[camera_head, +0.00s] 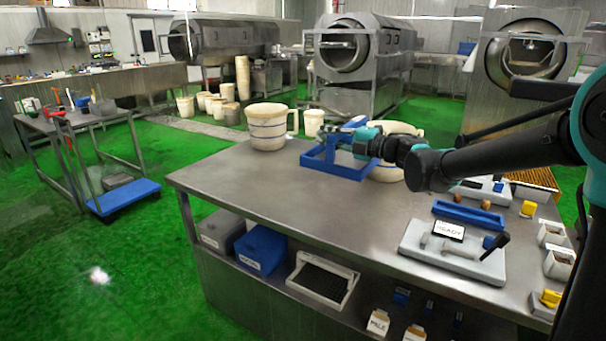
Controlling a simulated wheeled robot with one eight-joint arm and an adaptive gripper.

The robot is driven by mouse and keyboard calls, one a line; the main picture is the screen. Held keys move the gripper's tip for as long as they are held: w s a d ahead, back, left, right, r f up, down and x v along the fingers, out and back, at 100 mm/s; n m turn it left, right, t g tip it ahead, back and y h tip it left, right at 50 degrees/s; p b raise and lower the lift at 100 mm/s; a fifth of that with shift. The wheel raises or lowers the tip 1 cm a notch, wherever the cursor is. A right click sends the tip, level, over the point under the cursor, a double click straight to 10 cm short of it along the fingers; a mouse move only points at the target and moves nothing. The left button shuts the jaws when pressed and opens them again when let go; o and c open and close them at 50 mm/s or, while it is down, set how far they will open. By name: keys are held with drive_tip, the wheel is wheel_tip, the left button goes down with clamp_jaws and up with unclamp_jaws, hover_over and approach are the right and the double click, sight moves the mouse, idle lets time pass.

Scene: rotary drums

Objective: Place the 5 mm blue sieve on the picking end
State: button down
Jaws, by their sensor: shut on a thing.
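My arm reaches in from the right over the steel table (235,183). My gripper (350,143) is at the far side of the table, shut on a blue thing at a blue open frame (345,170). The blue thing looks like the blue sieve, but the gripper hides much of it. I cannot tell its mesh size or whether it touches the frame. The frame stands on the table, right of a large cream jug (267,128). I cannot make out which place is the picking end.
A second cream vessel (386,173) is partly hidden behind my arm. A white board (453,252) with a "READY" sign, a blue bar (468,216) and small containers (558,263) fill the table's right. The table's left front is clear. Large steel drums (345,50) stand behind.

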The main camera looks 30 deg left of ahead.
wheel_tip(320, 180, down, 20)
idle(0.6)
drive_tip(key=shift+s, duration=0.1)
drive_tip(key=c, duration=1.9)
unclamp_jaws()
drive_tip(key=o, duration=0.5)
drive_tip(key=s+d, duration=0.1)
drive_tip(key=d, duration=1.1)
